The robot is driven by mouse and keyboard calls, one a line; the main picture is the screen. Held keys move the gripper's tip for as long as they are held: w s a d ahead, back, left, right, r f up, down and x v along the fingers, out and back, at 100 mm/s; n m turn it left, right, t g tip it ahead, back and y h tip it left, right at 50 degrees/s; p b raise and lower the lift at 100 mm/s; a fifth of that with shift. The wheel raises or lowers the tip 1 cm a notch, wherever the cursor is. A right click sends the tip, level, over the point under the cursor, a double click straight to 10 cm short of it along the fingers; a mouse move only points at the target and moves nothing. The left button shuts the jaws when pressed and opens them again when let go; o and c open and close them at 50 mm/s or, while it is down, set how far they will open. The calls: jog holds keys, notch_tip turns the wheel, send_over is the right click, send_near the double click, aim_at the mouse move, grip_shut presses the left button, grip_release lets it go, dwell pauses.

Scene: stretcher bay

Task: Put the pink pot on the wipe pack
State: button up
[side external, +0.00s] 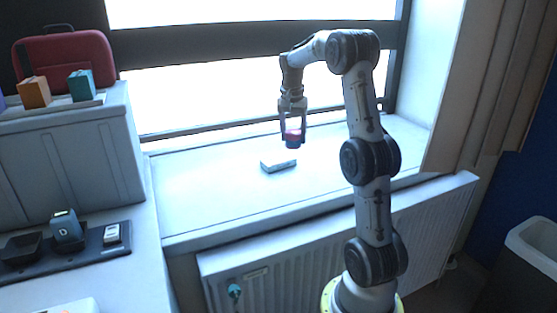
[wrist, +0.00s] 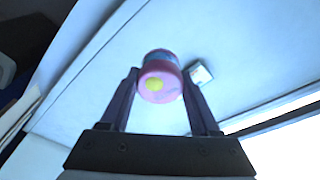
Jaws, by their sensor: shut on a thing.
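My gripper (side external: 292,133) is shut on the pink pot (side external: 292,139) and holds it above the window sill. In the wrist view the pot (wrist: 161,84) sits between the two fingers (wrist: 160,95), showing a pink end with a yellow spot and a blue band behind it. The wipe pack (side external: 278,165), a small flat white block, lies on the sill just below and a little left of the pot in the side view. In the wrist view the pack (wrist: 199,73) shows partly, to the right of the pot and beyond it. The pot and the pack are apart.
The white sill (side external: 215,190) is otherwise clear around the pack. The window is behind it and a radiator (side external: 300,265) below. A grey cabinet (side external: 70,155) with small boxes and a red case (side external: 65,62) stands left. A bin (side external: 535,250) is at the right.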

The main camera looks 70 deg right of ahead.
jog(key=w+d+f, duration=0.2)
jog(key=d+f, duration=0.1)
jog(key=w+d+f, duration=0.3)
jog(key=d, duration=0.1)
jog(key=w+d+f, duration=0.2)
jog(key=d+f, duration=0.2)
jog(key=shift+w+d, duration=0.25)
jog(key=shift+w, duration=0.15)
jog(key=shift+f, duration=1.6)
jog(key=o, duration=1.4)
jog(key=shift+f, duration=0.15)
jog(key=shift+c, duration=0.2)
